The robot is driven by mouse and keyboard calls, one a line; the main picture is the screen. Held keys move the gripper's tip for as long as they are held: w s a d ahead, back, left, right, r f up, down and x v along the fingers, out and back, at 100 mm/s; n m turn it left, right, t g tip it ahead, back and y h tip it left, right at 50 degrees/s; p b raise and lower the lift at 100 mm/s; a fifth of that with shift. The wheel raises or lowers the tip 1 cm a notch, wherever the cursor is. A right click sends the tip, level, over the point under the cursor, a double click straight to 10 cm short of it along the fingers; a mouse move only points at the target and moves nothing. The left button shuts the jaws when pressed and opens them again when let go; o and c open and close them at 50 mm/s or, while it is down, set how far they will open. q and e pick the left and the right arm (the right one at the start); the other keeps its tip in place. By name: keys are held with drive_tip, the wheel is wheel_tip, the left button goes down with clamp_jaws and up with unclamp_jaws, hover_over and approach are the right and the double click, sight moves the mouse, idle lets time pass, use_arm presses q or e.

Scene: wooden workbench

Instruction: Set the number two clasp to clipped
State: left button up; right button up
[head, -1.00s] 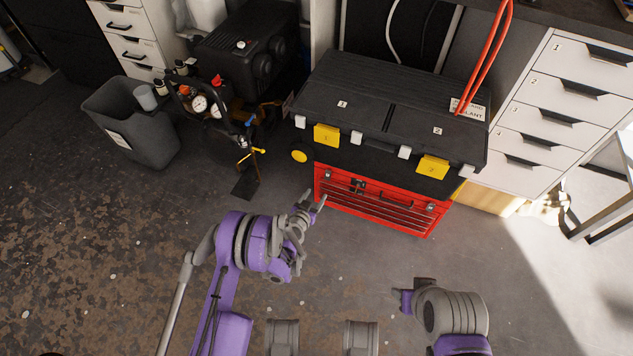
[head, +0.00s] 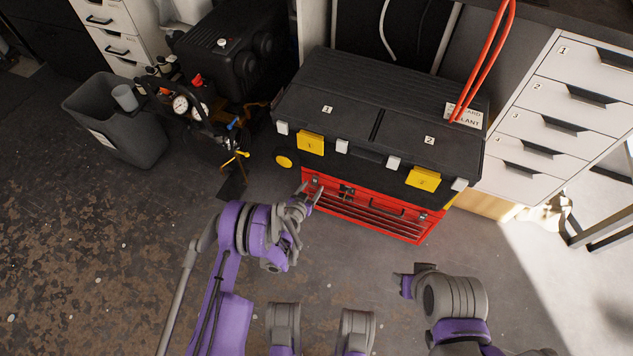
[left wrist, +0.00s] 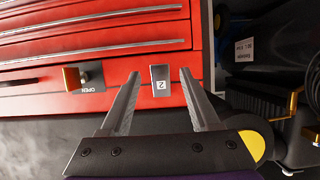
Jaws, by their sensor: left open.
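A red tool chest (head: 365,212) stands under a black two-lid box. A small grey metal clasp (left wrist: 160,80) marked with what looks like an upside-down 2 is on its red front; in the head view this clasp (head: 314,181) is near the chest's left end. My left gripper (left wrist: 160,100) is open and empty, its fingers to either side of the clasp in the picture; contact cannot be told. A yellow latch (head: 423,179) marked 2 is on the black box's right front. My right gripper (head: 403,286) is low in the head view, apart from the chest; its fingers are unclear.
A brass-coloured latch (left wrist: 75,78) labelled OPEN is beside the grey clasp. Another yellow latch (head: 310,144) is on the black box's left front. A grey bin (head: 115,130) and a black compressor (head: 230,45) stand left, white drawers (head: 560,110) right. The floor in front is clear.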

use_arm(q)
drive_tip(key=shift+w+f, duration=0.1)
drive_tip(key=shift+w, duration=0.15)
use_arm(e)
drive_tip(key=shift+w+d, duration=0.15)
drive_tip(key=shift+w, duration=0.15)
use_arm(q)
clamp_jaws()
drive_tip(key=shift+d, duration=0.1)
drive_tip(key=shift+w+f+t, duration=0.1)
drive_tip(key=shift+f+t, duration=0.1)
drive_tip(key=shift+t, duration=0.4)
drive_tip(key=shift+w+d+f+t+h, duration=0.15)
drive_tip(key=shift+t+h, duration=0.1)
drive_tip(key=shift+t, duration=0.25)
drive_tip(key=shift+w+f+t+h, duration=0.15)
drive_tip(key=shift+t+h, duration=0.1)
drive_tip(key=shift+t, duration=0.25)
